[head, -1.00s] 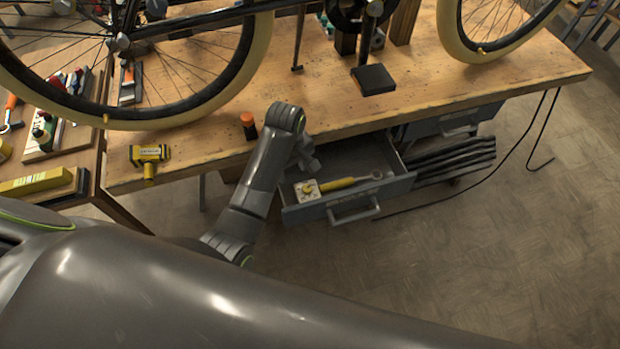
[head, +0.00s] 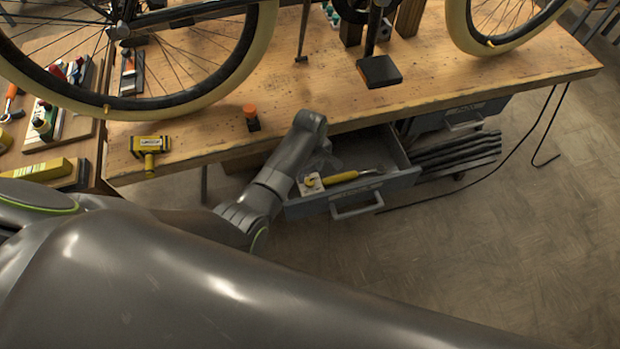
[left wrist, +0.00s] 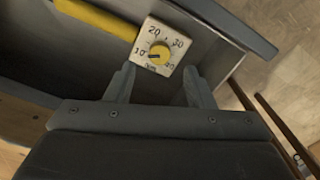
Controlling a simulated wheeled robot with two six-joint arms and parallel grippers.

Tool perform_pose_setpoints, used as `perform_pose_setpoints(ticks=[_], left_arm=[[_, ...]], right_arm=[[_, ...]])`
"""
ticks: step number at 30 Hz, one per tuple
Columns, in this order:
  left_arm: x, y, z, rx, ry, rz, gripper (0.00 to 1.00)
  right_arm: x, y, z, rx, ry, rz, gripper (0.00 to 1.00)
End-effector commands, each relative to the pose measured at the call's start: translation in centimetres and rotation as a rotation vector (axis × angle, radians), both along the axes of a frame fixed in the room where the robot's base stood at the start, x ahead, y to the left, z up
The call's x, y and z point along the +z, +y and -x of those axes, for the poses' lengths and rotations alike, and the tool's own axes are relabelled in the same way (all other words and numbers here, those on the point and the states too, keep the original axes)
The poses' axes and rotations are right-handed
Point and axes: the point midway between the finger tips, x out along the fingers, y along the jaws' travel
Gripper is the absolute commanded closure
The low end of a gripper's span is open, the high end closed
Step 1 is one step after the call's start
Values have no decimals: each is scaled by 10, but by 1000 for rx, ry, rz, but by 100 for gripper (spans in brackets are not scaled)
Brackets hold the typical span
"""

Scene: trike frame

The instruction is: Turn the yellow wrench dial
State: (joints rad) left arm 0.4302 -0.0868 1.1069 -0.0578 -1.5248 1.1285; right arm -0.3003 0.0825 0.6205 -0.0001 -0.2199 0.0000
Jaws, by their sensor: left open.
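The yellow dial (left wrist: 160,53) is a round knob on a white square plate marked 10, 20, 30 and 40; a dark mark on it lies on the side of the 10. The plate (head: 309,187) lies in the open drawer, partly covered by my left arm in the head view. A yellow-handled wrench (head: 343,177) with a metal head lies beside the plate, its handle reaching towards it. My left gripper (left wrist: 158,90) is open and empty, its two fingers apart just short of the plate, with the dial ahead between them. My right gripper is not in view.
The grey drawer (head: 345,204) stands pulled out under the wooden bench (head: 420,85); its walls surround the dial and wrench. A bicycle stands above. Floor right of the drawer is mostly clear.

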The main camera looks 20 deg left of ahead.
Motion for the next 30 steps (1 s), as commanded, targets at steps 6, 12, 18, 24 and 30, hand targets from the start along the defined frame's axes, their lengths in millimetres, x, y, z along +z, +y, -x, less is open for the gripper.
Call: perform_pose_setpoints(ticks=[6,12,18,24,30], left_arm=[[-35,0,-1,0,0,0,51],[-50,0,-1,0,-1,1,51],[-53,0,-1,0,-2,1,51],[-52,0,-1,0,-1,0,58],[-52,0,0,0,-1,0,84]], right_arm=[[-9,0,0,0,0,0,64],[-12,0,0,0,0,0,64],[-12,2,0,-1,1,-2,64],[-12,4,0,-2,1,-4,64],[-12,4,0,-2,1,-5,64]])
